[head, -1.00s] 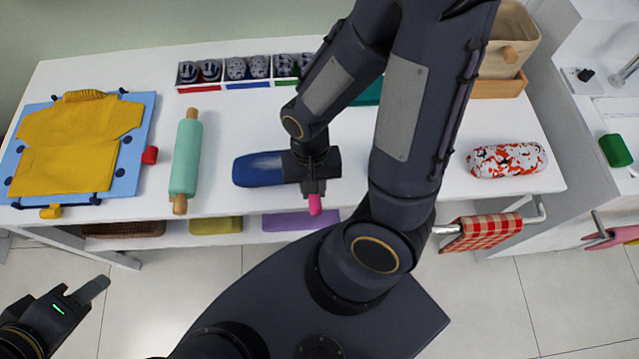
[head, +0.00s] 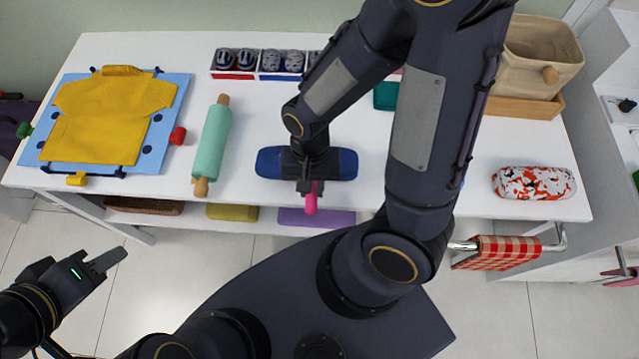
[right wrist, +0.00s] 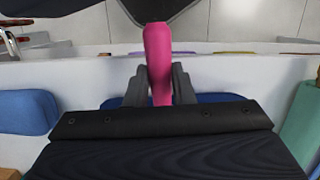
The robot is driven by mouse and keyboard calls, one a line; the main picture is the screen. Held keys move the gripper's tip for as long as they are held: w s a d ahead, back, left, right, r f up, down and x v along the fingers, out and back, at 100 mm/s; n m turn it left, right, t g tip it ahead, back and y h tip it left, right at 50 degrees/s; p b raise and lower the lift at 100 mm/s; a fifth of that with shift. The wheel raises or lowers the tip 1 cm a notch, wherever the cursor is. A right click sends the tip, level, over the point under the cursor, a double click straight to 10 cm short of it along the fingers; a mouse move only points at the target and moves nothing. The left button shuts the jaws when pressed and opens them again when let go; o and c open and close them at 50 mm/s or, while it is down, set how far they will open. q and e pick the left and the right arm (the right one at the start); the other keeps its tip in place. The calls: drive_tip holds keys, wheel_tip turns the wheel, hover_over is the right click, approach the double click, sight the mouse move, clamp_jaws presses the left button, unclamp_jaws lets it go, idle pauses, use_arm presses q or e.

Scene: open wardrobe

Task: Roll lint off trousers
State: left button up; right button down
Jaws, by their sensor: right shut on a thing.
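The blue folded trousers (head: 343,164) lie on the white table near its front edge. Both ends show plain blue; the middle is hidden under my right gripper. My right gripper (head: 309,186) is above the trousers, shut on a pink handle (head: 311,203), which I take for the lint roller's. In the right wrist view the pink handle (right wrist: 158,55) stands between the two fingers, with blue cloth (right wrist: 215,98) behind. The roller's head is hidden, so I cannot tell whether it touches the cloth. My left gripper (head: 105,261) is low at the left, away from the table.
A green rolling pin (head: 213,143) lies left of the trousers. Further left is a yellow garment (head: 98,135) on a blue board (head: 172,100). A red-and-white patterned roll (head: 534,183) lies right. Sectioned boxes (head: 258,68) and a beige bin (head: 530,60) stand behind.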

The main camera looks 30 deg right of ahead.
drive_tip(key=shift+w+a+f, duration=0.1)
drive_tip(key=shift+w+a, duration=0.25)
drive_tip(key=shift+a, duration=0.25)
drive_tip(key=shift+w+a, duration=0.3)
drive_tip(key=shift+a, duration=0.25)
drive_tip(key=shift+w+a, duration=0.35)
drive_tip(key=shift+a, duration=0.2)
drive_tip(key=shift+w+a, duration=0.35)
drive_tip(key=shift+a, duration=0.2)
drive_tip(key=a, duration=0.1)
drive_tip(key=w+a, duration=0.2)
drive_tip(key=a, duration=0.1)
drive_tip(key=shift+w+a, duration=0.1)
drive_tip(key=shift+w, duration=0.15)
wheel_tip(320, 180, up, 8)
drive_tip(key=p, duration=0.7)
